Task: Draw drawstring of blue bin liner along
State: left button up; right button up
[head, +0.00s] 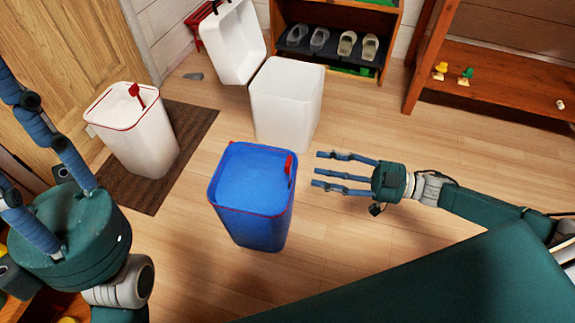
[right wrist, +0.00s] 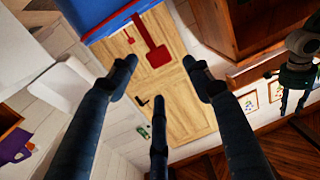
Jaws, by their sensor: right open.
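The blue bin liner (head: 252,176) fills an upright bin standing on the floor in the middle of the head view. A red drawstring tab (head: 289,165) stands up at its right rim, and thin red string runs along the rim. My right gripper (head: 318,171) is open and empty, its fingers pointing left at the tab, a short way apart from it. In the right wrist view the red drawstring tab (right wrist: 158,54) hangs by the blue liner (right wrist: 97,14), ahead of the spread fingers. My left gripper (head: 40,175) is at the lower left, fingers spread, tips partly out of frame.
A white bin with red drawstring (head: 133,137) stands on a brown mat (head: 190,135) by the door. A plain white bin (head: 287,103) stands close behind the blue one. Another white bin (head: 232,42) and a shoe shelf (head: 335,8) are further back. A wooden shelf (head: 500,75) is at right.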

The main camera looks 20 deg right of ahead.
aim_at(291, 165)
jog(key=b+x, duration=0.2)
jog(key=x, duration=0.7)
jog(key=shift+w+a, duration=0.1)
jog(key=shift+a, duration=0.05)
jog(key=shift+c, duration=0.3)
grip_shut()
